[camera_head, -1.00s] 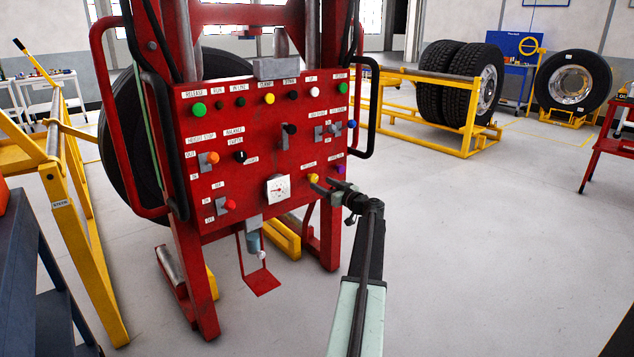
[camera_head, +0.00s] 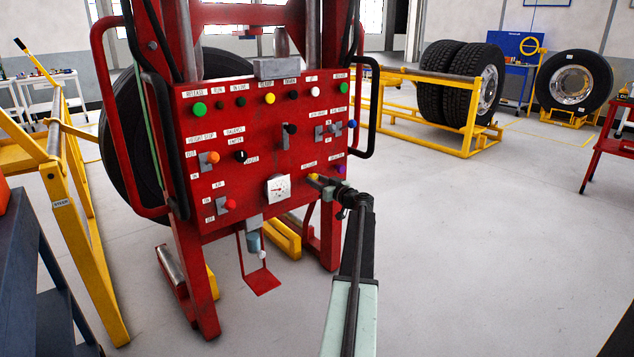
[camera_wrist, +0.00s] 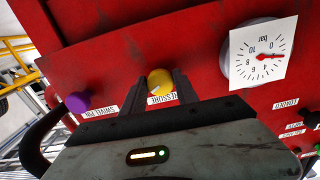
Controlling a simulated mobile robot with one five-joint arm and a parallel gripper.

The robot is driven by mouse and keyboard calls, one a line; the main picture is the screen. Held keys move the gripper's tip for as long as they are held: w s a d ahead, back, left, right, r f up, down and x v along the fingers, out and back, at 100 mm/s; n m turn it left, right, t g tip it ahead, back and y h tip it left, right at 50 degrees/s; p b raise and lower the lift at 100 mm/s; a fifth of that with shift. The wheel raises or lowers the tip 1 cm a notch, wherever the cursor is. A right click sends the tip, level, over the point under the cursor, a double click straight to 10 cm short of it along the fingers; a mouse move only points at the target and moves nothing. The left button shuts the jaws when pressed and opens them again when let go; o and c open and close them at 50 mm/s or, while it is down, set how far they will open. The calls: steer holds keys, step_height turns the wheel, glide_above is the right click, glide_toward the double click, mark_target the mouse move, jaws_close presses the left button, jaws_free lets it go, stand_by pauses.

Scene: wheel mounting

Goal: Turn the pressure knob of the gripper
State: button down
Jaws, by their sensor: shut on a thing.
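In the head view, my gripper (camera_head: 323,182) reaches the lower right of the panel and mostly covers the knob. The white pressure gauge (camera_head: 278,189) is to the left of the knob there. It also shows in the wrist view (camera_wrist: 262,57), with a red needle.
A purple knob (camera_wrist: 78,102) is close beside my gripper. A black side handle (camera_head: 374,110) sticks out at the panel's right. Several other buttons and levers cover the panel. The floor (camera_head: 480,240) to the right is clear.

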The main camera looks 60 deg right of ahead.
steer(key=shift+a+r+m, duration=0.1)
steer(key=shift+m, duration=9.6)
steer(key=c, duration=0.9)
jaws_free()
steer(key=shift+c, duration=0.2)
